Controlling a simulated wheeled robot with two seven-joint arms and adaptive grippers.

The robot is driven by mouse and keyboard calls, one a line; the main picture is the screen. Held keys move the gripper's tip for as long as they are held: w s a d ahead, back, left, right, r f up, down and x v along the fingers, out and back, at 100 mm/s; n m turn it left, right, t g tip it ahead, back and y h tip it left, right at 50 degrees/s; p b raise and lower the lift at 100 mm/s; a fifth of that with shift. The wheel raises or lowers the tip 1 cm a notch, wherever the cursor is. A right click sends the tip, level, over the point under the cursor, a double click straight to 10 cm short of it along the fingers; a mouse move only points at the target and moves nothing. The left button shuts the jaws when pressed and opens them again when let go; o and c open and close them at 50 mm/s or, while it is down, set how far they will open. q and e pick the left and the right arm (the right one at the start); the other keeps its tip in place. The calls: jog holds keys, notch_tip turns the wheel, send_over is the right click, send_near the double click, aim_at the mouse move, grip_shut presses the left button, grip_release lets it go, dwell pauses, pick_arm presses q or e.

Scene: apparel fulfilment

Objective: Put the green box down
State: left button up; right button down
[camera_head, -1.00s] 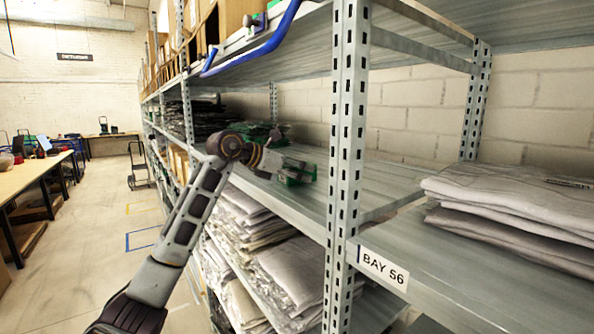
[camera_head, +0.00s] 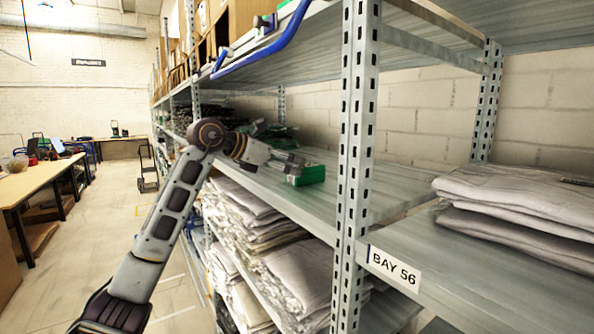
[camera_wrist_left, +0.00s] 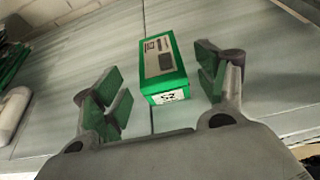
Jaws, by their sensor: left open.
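The green box (camera_head: 309,175) rests on the middle grey shelf (camera_head: 336,197), behind the upright post. In the left wrist view the green box (camera_wrist_left: 163,70) stands between and a little beyond the fingers, with a white label and a dark patch on top. My left gripper (camera_head: 292,166) reaches over the shelf from the left. In the left wrist view its fingers (camera_wrist_left: 160,92), with green pads, are spread wide and apart from the box. My right gripper is not in view.
A perforated metal post (camera_head: 354,150) stands right of the box. Folded grey garments (camera_head: 515,205) lie on the shelf at right. Dark packed garments (camera_head: 270,135) sit farther back on the box's shelf. Bagged clothes (camera_head: 265,240) fill the shelf below.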

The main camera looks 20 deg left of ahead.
pick_arm(q)
jog(key=b+v, duration=0.1)
jog(key=v, duration=0.4)
jog(key=shift+s+a, duration=0.1)
jog(key=shift+s, duration=0.05)
dwell(0.3)
dwell(0.9)
